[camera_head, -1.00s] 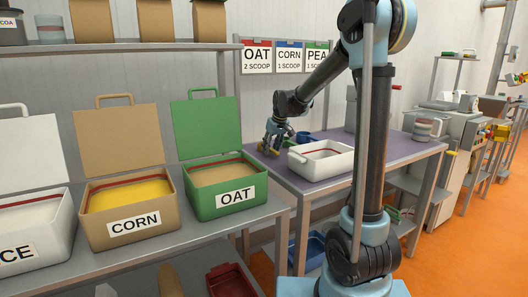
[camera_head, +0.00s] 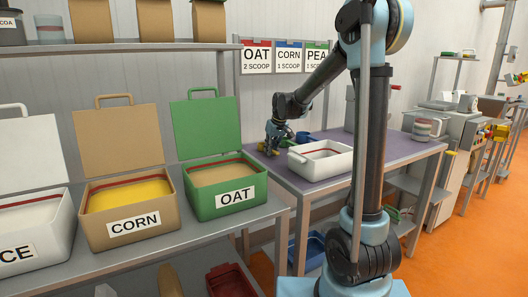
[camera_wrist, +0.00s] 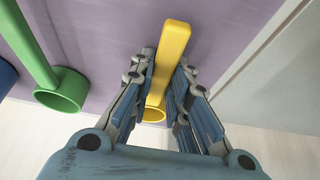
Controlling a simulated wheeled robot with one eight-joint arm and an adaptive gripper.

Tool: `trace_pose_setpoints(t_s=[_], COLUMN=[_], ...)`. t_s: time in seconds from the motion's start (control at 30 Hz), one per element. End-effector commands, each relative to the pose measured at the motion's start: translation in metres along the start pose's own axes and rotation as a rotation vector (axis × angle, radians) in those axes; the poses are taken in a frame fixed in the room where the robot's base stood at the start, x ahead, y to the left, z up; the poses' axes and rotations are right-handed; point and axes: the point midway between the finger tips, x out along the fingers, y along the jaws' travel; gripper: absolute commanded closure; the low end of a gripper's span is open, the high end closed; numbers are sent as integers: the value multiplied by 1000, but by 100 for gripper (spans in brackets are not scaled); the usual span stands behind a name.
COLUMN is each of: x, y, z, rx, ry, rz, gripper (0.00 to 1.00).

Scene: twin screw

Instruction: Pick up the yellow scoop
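The yellow scoop (camera_wrist: 171,45) shows in the wrist view with its long handle running between my gripper's fingers. Its cup (camera_wrist: 153,114) is partly hidden behind the fingers. My gripper (camera_wrist: 166,68) has its fingertips drawn in close on both sides of the handle and appears shut on it. In the head view my gripper (camera_head: 275,148) is low at the left end of the purple table, with a bit of the yellow scoop (camera_head: 264,147) beside it. I cannot tell whether the scoop is clear of the tabletop.
A green scoop (camera_wrist: 62,92) and a blue scoop (camera_wrist: 5,75) lie left of the yellow one in the wrist view. A white open container (camera_head: 320,170) stands right of my gripper on the purple table (camera_head: 395,151). The OAT bin (camera_head: 215,205) is on the left shelf.

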Motion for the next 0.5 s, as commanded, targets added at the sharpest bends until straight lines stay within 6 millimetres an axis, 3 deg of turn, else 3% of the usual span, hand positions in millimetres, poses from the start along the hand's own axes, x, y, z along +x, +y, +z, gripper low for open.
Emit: trace_pose_setpoints(t_s=[0.33,0.5], x=[-3,-21], y=[-1,-1], z=[-1,-8], rx=[-1,-1], ry=[0,0], rz=[0,0], gripper=[100,100])
